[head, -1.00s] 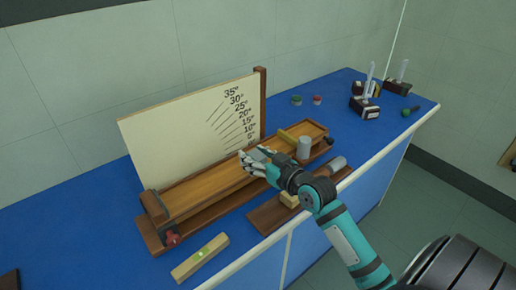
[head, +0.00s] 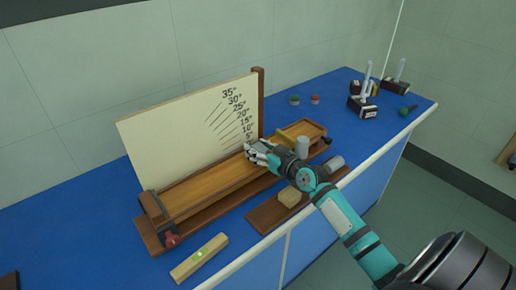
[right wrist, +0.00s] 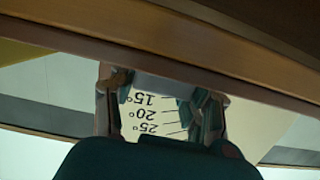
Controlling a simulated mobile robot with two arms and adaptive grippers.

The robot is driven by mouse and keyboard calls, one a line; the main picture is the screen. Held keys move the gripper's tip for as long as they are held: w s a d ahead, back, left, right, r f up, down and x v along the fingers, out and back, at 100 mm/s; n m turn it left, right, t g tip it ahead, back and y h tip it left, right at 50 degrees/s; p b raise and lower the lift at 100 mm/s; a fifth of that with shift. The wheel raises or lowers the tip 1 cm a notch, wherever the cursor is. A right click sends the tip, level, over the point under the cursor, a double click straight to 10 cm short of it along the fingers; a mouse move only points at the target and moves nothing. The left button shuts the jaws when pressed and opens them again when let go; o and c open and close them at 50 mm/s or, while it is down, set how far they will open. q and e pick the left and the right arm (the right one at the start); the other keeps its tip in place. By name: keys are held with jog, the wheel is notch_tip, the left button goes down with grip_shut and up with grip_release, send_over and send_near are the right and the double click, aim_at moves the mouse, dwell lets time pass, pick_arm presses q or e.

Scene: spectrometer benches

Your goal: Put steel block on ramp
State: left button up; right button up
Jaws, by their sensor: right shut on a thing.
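The wooden ramp (head: 205,185) lies low on the bench in the head view, in front of an angle board. My right gripper (head: 258,149) is over the upper middle of the ramp. It is shut on the steel block, which is mostly hidden by the fingers in the head view. In the right wrist view the fingers (right wrist: 160,105) stand on either side of a pale grey face of the steel block (right wrist: 165,88). I cannot tell whether the block touches the ramp. My left gripper is not in view.
The angle board (head: 185,125) stands behind the ramp. A grey cylinder (head: 302,147) stands right of my gripper. A wooden tray (head: 262,216) in front bears a wood block (head: 289,197) and a lying cylinder (head: 335,162). A level (head: 200,257) lies at front left.

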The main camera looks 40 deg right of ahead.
jog(key=o, duration=1.3)
jog(key=shift+f, duration=0.1)
jog(key=shift+s, duration=0.1)
jog(key=shift+s+d+r+b, duration=0.2)
jog(key=shift+s+r+b, duration=0.15)
jog(key=shift+s, duration=1.6)
jog(key=shift+s+d+r+b, duration=0.2)
jog(key=shift+s+r, duration=0.2)
jog(key=shift+s, duration=1.55)
jog(key=shift+s+d+r+b, duration=0.15)
jog(key=shift+s+r+b, duration=0.2)
jog(key=shift+s, duration=1.6)
